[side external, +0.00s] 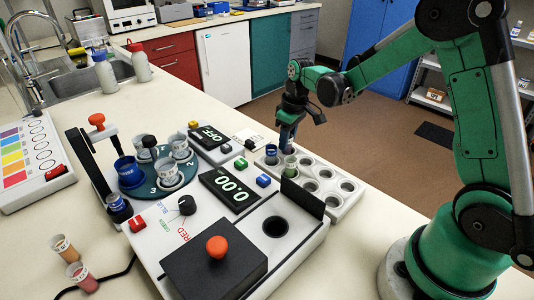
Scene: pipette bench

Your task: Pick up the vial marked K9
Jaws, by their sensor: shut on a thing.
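My gripper (287,126) points down over the far left end of the white rack (346,207). It is shut on a vial, which is mostly hidden by the jaws; its label cannot be read. A blue vial (271,154) and a green vial (290,165) stand in the rack just in front of and below the gripper. Their markings are too small to read, so I cannot tell which vial is marked K9.
Several rack holes to the right are empty. Left of the rack stands a white instrument (290,248) with a display, a dark upright flap (302,197) and a numbered carousel (150,180) holding cups.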

